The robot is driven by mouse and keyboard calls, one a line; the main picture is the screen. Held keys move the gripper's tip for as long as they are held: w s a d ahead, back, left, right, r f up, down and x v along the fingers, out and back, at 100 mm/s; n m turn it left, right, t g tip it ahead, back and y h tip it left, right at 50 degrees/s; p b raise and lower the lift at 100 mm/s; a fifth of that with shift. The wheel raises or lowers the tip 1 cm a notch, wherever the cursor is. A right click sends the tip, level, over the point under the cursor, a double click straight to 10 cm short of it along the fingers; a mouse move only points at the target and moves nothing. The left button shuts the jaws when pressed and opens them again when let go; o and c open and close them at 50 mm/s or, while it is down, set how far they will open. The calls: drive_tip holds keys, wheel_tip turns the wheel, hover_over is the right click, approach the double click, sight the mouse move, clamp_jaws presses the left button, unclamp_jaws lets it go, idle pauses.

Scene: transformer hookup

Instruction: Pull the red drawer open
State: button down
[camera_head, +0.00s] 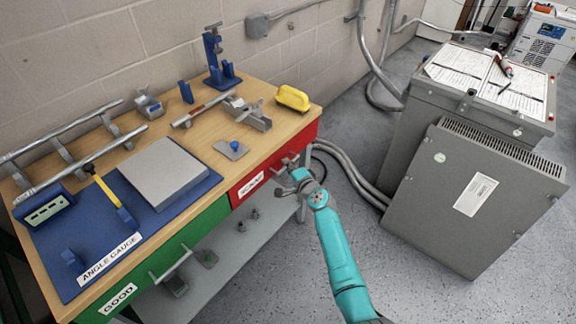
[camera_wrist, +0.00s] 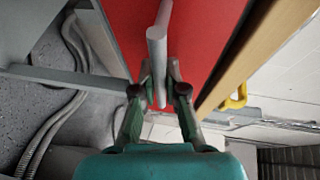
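The red drawer (camera_head: 255,178) is in the front of the wooden workbench, right of the green drawer. Its face looks flush with the bench front, and it bears a white label. It also fills the middle of the wrist view (camera_wrist: 205,35). Its grey bar handle (camera_wrist: 157,45) stands out from the face, partly hidden by my gripper in the head view. My gripper (camera_wrist: 160,82) is at the handle, with one finger on each side of the bar. The fingers lean inward and appear shut on the bar, though the contact itself is small in view.
The green drawer (camera_head: 190,240) has its own handle, and a grey shelf (camera_head: 240,242) lies below. A yellow object (camera_head: 292,97) sits near the bench's right corner. Grey conduits (camera_head: 345,165) run along the floor. A large grey cabinet (camera_head: 470,195) stands right, with open floor between.

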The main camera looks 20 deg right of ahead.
drive_tip(key=shift+s+d, duration=0.1)
drive_tip(key=s+d, duration=0.8)
drive_tip(key=s, duration=0.4)
drive_tip(key=s+d, duration=0.9)
drive_tip(key=s, duration=0.2)
drive_tip(key=shift+s, duration=0.35)
drive_tip(key=shift+d, duration=0.1)
drive_tip(key=c, duration=1.2)
unclamp_jaws()
drive_tip(key=v, duration=1.2)
